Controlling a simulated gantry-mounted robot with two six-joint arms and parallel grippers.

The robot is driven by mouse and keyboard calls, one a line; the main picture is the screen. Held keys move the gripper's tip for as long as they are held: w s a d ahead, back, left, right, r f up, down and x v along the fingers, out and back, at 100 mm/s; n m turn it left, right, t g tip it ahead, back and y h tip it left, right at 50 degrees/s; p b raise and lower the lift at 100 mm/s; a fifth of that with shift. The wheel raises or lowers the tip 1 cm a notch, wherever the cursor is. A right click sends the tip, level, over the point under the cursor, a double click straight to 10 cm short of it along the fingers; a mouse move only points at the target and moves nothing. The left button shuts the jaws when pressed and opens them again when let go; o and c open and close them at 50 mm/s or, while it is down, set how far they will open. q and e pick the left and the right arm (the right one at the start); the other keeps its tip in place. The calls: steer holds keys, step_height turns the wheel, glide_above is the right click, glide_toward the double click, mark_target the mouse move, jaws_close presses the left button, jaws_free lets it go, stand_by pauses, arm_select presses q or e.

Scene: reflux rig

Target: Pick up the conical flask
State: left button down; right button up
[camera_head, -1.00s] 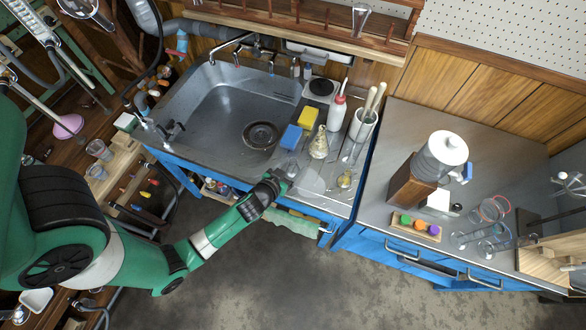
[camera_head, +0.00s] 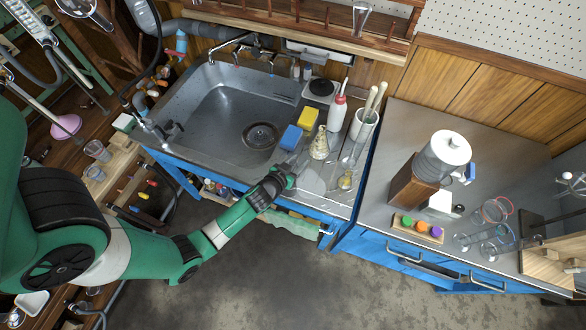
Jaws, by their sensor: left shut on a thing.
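My left gripper (camera_head: 292,167) is at the front edge of the sink counter, right of the drain, and is shut on a conical flask (camera_head: 312,182). The flask is clear glass and hard to make out against the grey counter; I cannot tell whether its base touches the counter. Another glass flask with yellowish contents (camera_head: 320,146) stands just behind and right of the gripper. A smaller glass vessel with yellowish contents (camera_head: 345,181) stands further right. My right gripper is not in view.
Behind the gripper are a blue sponge (camera_head: 291,138), a yellow sponge (camera_head: 307,122) and a white squeeze bottle (camera_head: 336,114). A white holder with pestle-like rods (camera_head: 364,125) stands at right. The sink basin (camera_head: 225,105) is empty.

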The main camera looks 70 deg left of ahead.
mark_target(295, 159)
arm_select(q)
steer(key=shift+r+p, duration=0.35)
steer(key=shift+r, duration=0.05)
step_height(295, 159, up, 3)
steer(key=shift+f+p, duration=0.15)
steer(key=shift+p, duration=0.75)
steer(key=d+r+p, duration=0.4)
steer(key=d+r, duration=0.5)
steer(key=d, duration=0.5)
steer(key=shift+w+r+p, duration=0.25)
steer(key=shift+w+p, duration=0.05)
